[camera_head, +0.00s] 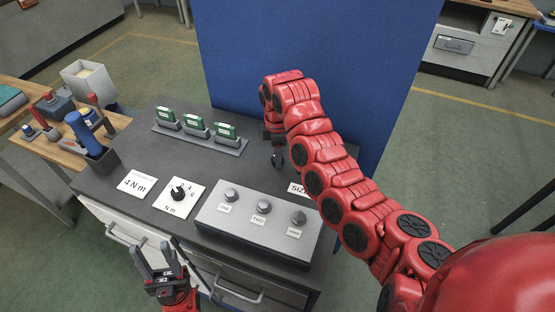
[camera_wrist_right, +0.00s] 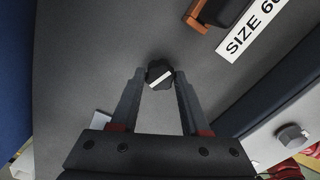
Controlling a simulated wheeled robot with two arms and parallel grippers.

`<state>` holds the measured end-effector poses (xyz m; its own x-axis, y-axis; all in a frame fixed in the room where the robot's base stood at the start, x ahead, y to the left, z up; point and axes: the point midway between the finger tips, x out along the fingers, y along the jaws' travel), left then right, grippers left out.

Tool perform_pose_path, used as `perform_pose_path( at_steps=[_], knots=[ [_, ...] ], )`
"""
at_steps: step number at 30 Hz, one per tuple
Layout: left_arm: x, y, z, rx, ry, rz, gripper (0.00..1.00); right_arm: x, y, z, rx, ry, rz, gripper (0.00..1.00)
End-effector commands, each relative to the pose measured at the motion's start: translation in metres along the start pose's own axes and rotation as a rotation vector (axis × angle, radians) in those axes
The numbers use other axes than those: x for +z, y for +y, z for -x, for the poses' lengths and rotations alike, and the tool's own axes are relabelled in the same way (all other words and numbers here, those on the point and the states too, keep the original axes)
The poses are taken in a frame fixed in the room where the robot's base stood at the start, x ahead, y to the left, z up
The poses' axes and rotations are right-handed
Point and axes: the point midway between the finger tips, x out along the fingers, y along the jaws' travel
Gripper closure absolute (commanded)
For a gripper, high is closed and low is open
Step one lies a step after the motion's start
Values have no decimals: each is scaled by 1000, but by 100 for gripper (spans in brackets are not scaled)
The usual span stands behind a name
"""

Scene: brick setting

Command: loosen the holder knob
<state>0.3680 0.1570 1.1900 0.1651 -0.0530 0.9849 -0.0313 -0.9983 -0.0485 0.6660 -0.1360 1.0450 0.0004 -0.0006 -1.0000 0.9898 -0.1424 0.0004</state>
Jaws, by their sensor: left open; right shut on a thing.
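A small dark knob with a white line across its top (camera_wrist_right: 159,75) sits on the grey worktop in the right wrist view. My right gripper (camera_wrist_right: 159,82) is shut on it, one fingertip at each side. In the head view my right gripper (camera_head: 278,150) reaches down to the worktop behind the grey box, and my red arm hides much of that area. My left gripper (camera_head: 158,262) is open and empty in front of the cabinet, its fingers pointing up.
A grey box with three knobs (camera_head: 263,207) stands at the worktop's front. Beside it are a dial card (camera_head: 179,195) and a "4 N m" card (camera_head: 137,185). A rack with green blocks (camera_head: 198,130), a blue-handled tool (camera_head: 82,130) and a blue panel (camera_head: 300,50) stand around.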

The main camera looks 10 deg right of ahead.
Motion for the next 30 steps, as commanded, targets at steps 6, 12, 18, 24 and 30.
perform_pose_path(
  at_steps=[6, 12, 18, 24, 30],
  knots=[
    [4, 1, 25, 0, 0, 0, 50, 1, 0, -5, -1, -3, 145, 100],
    [6, 2, 36, 0, 0, 0, 50, 1, 0, -3, -2, -2, 232, 100],
    [7, 2, 40, 0, 0, 0, 50, 0, 0, -2, -2, 0, 274, 100],
    [7, 2, 40, 0, 0, 0, 50, 0, 0, -1, -2, 1, 284, 100],
    [7, 2, 40, 0, 0, 0, 50, 0, 0, 0, -2, 1, 284, 100]
  ],
)
